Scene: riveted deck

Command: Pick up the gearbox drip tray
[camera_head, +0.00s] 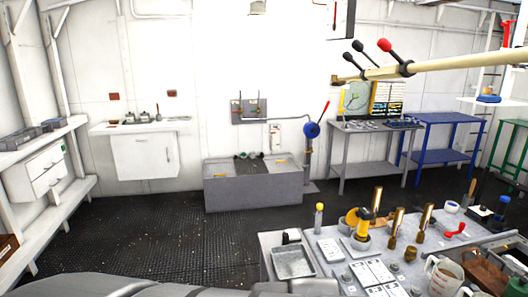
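A shallow square grey metal tray (293,263), which looks like the drip tray, lies on the near left part of a grey control bench (325,228) at the lower right. Its inside looks empty. A small black-and-white item (291,237) stands right behind its far edge. A grey rounded shape along the bottom edge may be part of my own body. My gripper is not in view.
The bench also carries brass-coloured levers (396,222), a yellow-handled fitting (363,224), a white mug (442,275) and a red handle (455,230). A beige bar (455,63) with knobbed levers crosses the upper right. Dark floor (150,235) lies open at left centre.

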